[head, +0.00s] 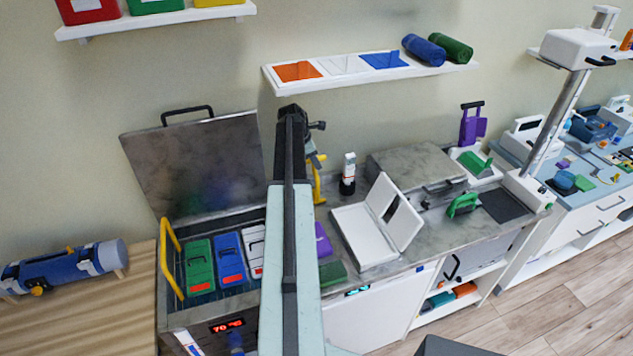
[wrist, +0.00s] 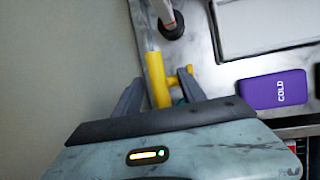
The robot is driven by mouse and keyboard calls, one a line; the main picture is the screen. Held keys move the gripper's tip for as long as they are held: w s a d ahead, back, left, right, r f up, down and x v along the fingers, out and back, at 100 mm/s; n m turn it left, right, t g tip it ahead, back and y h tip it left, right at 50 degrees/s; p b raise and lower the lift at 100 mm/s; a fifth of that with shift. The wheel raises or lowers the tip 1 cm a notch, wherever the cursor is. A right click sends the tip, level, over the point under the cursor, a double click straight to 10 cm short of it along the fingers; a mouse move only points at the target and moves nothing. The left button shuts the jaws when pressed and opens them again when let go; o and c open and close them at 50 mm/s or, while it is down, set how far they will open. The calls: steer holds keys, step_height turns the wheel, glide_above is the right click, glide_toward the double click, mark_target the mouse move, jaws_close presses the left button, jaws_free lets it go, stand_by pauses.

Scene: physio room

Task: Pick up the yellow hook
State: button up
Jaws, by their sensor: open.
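The yellow hook (wrist: 157,78) stands near the wall at the back of the counter. In the wrist view it lies between the two fingers of my gripper (wrist: 160,84), which is open; I cannot tell if either finger touches it. A short yellow peg sticks out to its right. In the head view the yellow hook (head: 317,183) shows only partly, just right of my arm. My arm hides the rest of it and most of my gripper there.
A white-and-black bottle (head: 348,174) stands close to the right of the hook. A purple COLD pack (wrist: 272,90) and an open white case (head: 365,237) lie further right. Left is an open-lidded bath with a yellow handle (head: 164,260). A shelf (head: 350,79) hangs above.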

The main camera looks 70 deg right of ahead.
steer(key=b+x, duration=0.2)
steer(key=x, duration=0.2)
steer(key=shift+w+f+b, duration=0.1)
steer(key=shift+b, duration=0.25)
jaws_close()
